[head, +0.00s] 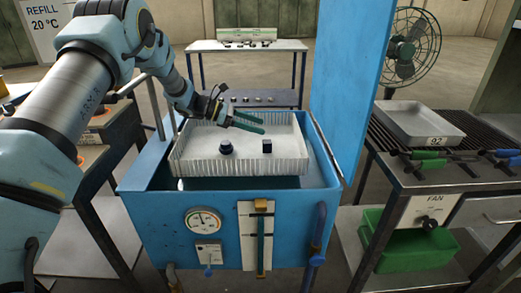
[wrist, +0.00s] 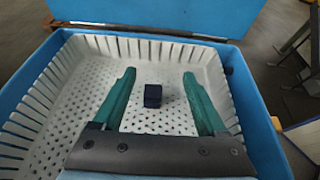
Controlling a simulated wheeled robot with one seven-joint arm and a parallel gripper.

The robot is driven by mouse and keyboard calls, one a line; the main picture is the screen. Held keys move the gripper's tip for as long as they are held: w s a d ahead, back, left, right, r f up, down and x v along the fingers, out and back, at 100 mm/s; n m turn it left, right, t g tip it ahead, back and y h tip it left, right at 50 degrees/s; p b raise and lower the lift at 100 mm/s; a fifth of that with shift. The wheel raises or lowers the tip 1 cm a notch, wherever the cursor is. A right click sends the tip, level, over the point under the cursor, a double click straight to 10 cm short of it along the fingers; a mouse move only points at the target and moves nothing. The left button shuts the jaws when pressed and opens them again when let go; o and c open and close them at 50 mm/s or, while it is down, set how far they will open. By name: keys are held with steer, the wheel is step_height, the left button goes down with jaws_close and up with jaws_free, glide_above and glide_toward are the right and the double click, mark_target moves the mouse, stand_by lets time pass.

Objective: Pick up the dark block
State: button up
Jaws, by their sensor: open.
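The dark block (head: 267,146) is a small dark cube on the white perforated basket's (head: 178,165) floor. In the wrist view the dark block (wrist: 152,95) appears between my gripper's (wrist: 159,74) two green fingers, apart from both. My gripper (head: 263,123) is open and empty, above the far part of the basket in the head view, its fingers pointing right. A second dark, rounder object (head: 226,148) sits left of the block in the head view; I cannot make it out in the wrist view.
The basket sits in a blue tank (head: 150,215) with a tall raised blue lid (head: 347,80) close on the right. A grill bench with a grey tray (head: 420,122) and green-handled tools stands to the right. A small table (head: 250,46) stands behind. The basket floor around the block is clear.

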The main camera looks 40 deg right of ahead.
mark_target(266, 142)
steer(key=f+b, duration=0.1)
steer(key=f, duration=0.1)
steer(key=f+b, duration=0.1)
steer(key=b, duration=0.1)
steer(key=f+b, duration=0.1)
steer(key=f, duration=0.1)
steer(key=shift+w+f+b, duration=0.3)
steer(key=shift+f+b, duration=0.05)
steer(key=shift+b, duration=0.05)
steer(key=shift+p+x, duration=0.7)
steer(key=shift+x, duration=0.95)
steer(key=p+x, duration=0.1)
steer(key=x, duration=0.3)
steer(key=shift+d+r, duration=0.15)
jaws_close()
